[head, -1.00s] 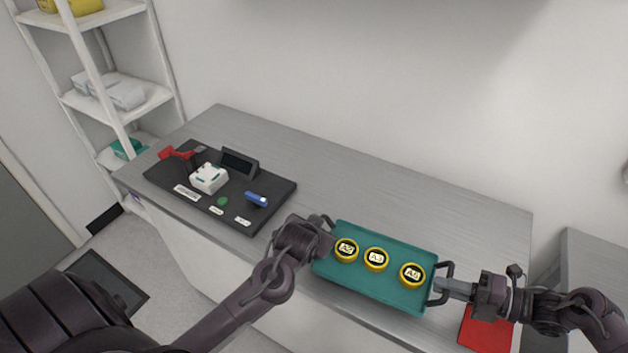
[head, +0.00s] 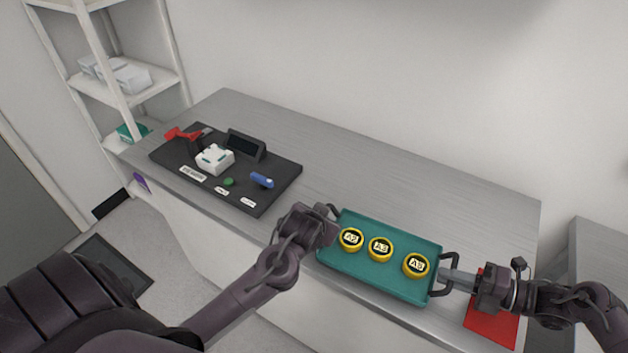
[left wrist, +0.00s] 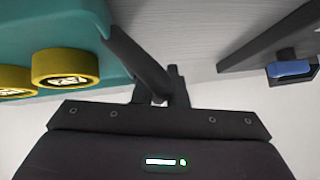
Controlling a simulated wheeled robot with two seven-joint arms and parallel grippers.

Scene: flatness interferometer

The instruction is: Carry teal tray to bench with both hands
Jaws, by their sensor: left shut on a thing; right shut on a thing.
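The teal tray (head: 385,282) is over the front part of the grey bench (head: 400,180) in the head view; I cannot tell whether it touches the top. It carries three yellow-rimmed round pieces, labelled A2 (head: 351,239), A3 (head: 381,249) and A5 (head: 417,265). My left gripper (head: 331,217) is shut on the tray's left handle; its fingertips are mostly hidden by the wrist. In the left wrist view the dark handle (left wrist: 140,62) runs into the jaws beside the teal tray wall (left wrist: 60,25). My right gripper (head: 447,277) is shut on the tray's right black handle.
A red mat (head: 493,325) lies at the right front. The bench behind the tray is clear. White shelves (head: 120,85) stand at left.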

